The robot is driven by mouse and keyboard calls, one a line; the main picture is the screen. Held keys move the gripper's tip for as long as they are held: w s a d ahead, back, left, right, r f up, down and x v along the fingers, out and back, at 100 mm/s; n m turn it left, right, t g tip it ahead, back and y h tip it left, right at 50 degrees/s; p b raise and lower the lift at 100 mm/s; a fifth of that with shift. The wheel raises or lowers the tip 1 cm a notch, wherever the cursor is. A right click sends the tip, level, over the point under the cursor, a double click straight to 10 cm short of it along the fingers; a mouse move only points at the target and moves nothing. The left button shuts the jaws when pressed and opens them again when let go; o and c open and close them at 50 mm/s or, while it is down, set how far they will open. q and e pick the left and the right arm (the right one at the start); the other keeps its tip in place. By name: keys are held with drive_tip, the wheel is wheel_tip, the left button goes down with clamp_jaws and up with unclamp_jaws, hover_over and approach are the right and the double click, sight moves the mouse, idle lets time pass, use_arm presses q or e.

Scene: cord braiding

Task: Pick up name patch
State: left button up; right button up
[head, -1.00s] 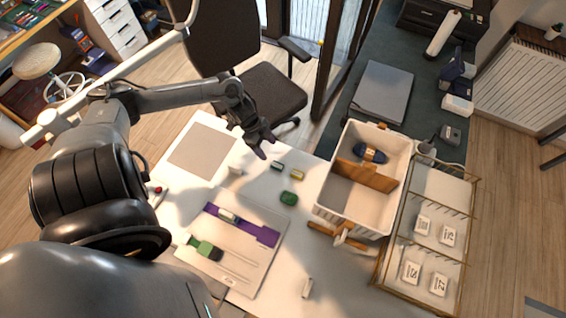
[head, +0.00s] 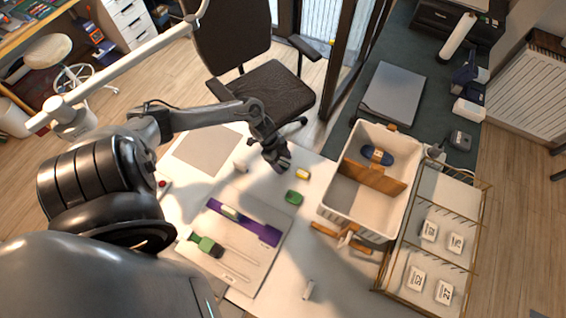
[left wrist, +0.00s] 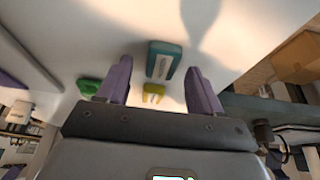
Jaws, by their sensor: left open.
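A small teal block with a white lettered label, which looks like the name patch (left wrist: 164,61), lies on the white table between and beyond my left gripper's fingers in the left wrist view. In the head view it is hidden by the gripper. My left gripper (head: 280,163) is open and empty, pointing down just over that spot. Its two purple fingers (left wrist: 160,84) stand on either side of the patch in the left wrist view; I cannot tell whether they touch it. My right gripper is not in view.
A yellow piece (head: 302,174) and a green piece (head: 294,197) lie close by. A white bin (head: 333,211) with a wooden divider stands to the right, beside a wire rack (head: 432,198) of numbered white packets. A board (head: 262,270) with a purple strip lies in front.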

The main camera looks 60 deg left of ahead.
use_arm(q)
drive_tip(key=shift+f, duration=0.15)
drive_tip(key=c, duration=1.1)
